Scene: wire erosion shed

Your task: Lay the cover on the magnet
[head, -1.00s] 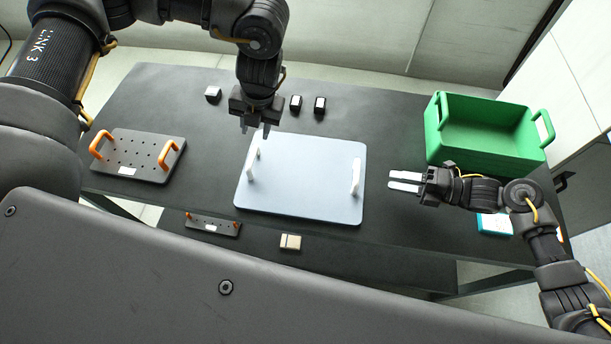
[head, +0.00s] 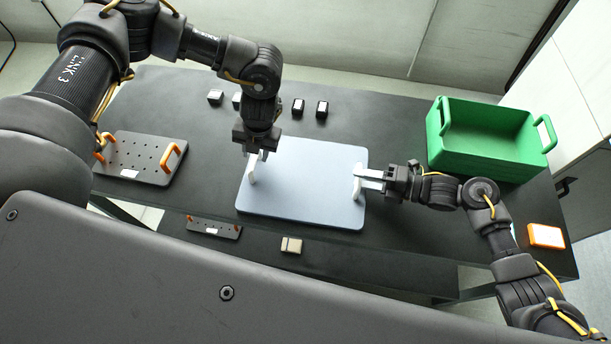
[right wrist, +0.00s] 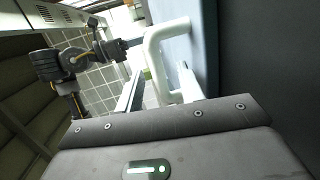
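The light blue-grey plate (head: 305,185) with two white handles, which I take for the cover, lies flat on the dark table. My left gripper (head: 256,157) points down at its left handle (head: 253,174); I cannot tell whether the fingers touch it. My right gripper (head: 369,178) reaches in from the right at the right handle (head: 358,187). In the right wrist view this handle (right wrist: 153,55) stands between the spread fingers (right wrist: 158,88). I cannot tell which thing is the magnet; a dark plate with holes and orange handles (head: 143,160) lies at the left.
A green crate (head: 485,155) stands at the right back. Several small blocks (head: 298,107) sit behind the plate. An orange box (head: 545,236) lies at the right end. A lower shelf holds a small dark plate (head: 214,228) and a beige block (head: 291,245).

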